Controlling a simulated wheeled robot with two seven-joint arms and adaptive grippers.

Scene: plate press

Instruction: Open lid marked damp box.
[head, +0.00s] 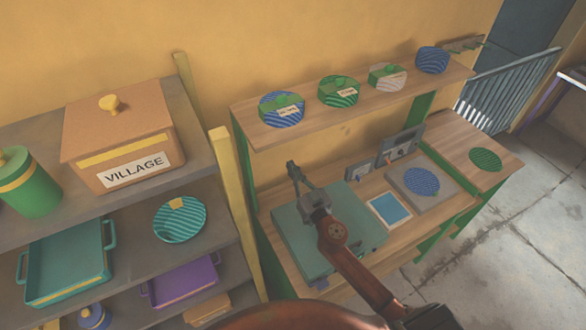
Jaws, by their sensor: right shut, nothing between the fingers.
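A flat teal box or slab (298,238) lies on the wooden workbench (460,202), partly covered by my right arm. No "damp" mark is readable on it or anywhere else, so I cannot tell for sure that it is the damp box. My right gripper (292,168) is shut and empty. It shows over the far left edge of the teal slab; I cannot tell whether it touches it. My left gripper is not in view.
A box marked VILLAGE (105,150) and a green jar (30,188) stand on the left shelf. Several round patterned containers line the bench's upper shelf (300,131). A blue-faced panel (390,210) and a blue disc (421,181) lie right of the slab.

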